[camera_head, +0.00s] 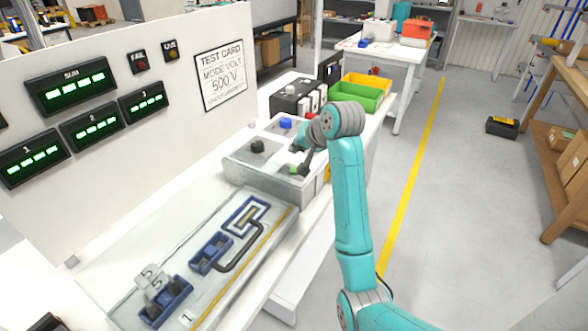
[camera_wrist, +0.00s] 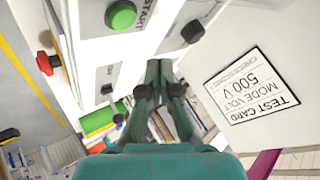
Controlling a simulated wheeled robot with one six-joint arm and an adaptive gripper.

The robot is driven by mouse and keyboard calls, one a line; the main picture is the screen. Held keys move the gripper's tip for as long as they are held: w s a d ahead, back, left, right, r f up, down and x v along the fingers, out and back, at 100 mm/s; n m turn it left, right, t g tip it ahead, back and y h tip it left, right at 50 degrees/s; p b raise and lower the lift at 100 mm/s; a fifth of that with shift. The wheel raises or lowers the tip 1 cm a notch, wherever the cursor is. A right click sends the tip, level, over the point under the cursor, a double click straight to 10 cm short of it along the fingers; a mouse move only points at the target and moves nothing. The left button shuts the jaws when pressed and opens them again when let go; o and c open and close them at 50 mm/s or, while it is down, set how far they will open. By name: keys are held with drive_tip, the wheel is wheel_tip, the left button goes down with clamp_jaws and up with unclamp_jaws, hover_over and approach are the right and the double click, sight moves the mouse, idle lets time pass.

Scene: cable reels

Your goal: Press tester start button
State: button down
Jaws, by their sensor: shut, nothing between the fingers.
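The green start button (camera_wrist: 121,15) is on the white tester panel near the top of the wrist view, beside the word START. In the wrist view my gripper's fingertips (camera_wrist: 160,68) are together and empty, below and right of the button. I see no contact with the button; the exact gap is unclear.
The test card (camera_wrist: 250,85) is on the upright board. Green (camera_head: 358,97) and yellow bins lie behind.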

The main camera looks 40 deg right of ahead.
drive_tip(key=shift+f, duration=2.05)
drive_tip(key=shift+f, duration=0.1)
drive_tip(key=shift+f, duration=0.25)
drive_tip(key=shift+f, duration=0.45)
idle(0.6)
drive_tip(key=shift+r, duration=0.85)
drive_tip(key=shift+r, duration=2.5)
